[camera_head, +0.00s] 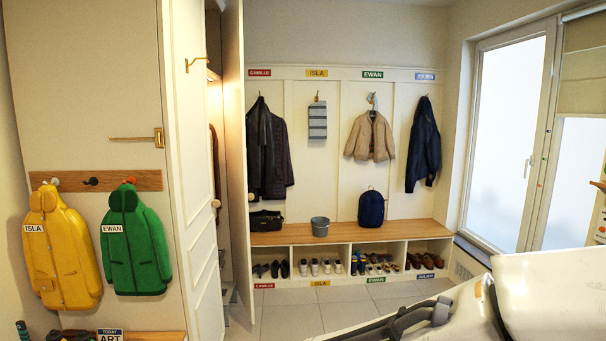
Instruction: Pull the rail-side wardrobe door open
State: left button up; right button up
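The white wardrobe stands left of centre in the head view, with two tall panelled doors. The left door (191,170), nearer the coat-peg rail, is swung out partway and has a small round knob (216,203) at its edge. The right door (235,150) also stands out from the front, with a knob (251,197) facing the bench. A dim gap (214,120) shows between them, with a brown garment partly seen inside. Neither gripper can be made out; only white and dark links of my arm show at lower right.
A wooden peg rail (95,181) holds a yellow coat (60,248) and a green coat (136,242) left of the wardrobe. A bench (345,232) with shoe cubbies lines the back wall. Tiled floor (290,318) is clear before it.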

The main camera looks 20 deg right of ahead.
aim_at(232, 25)
jog(key=z, duration=0.9)
jog(key=i, duration=0.9)
jog(key=z, duration=0.7)
jog(key=i, duration=1.35)
jog(key=u, duration=0.6)
jog(key=i, duration=1.05)
jog(key=u, duration=1.25)
jog(key=i, duration=0.3)
jog(key=u, duration=0.2)
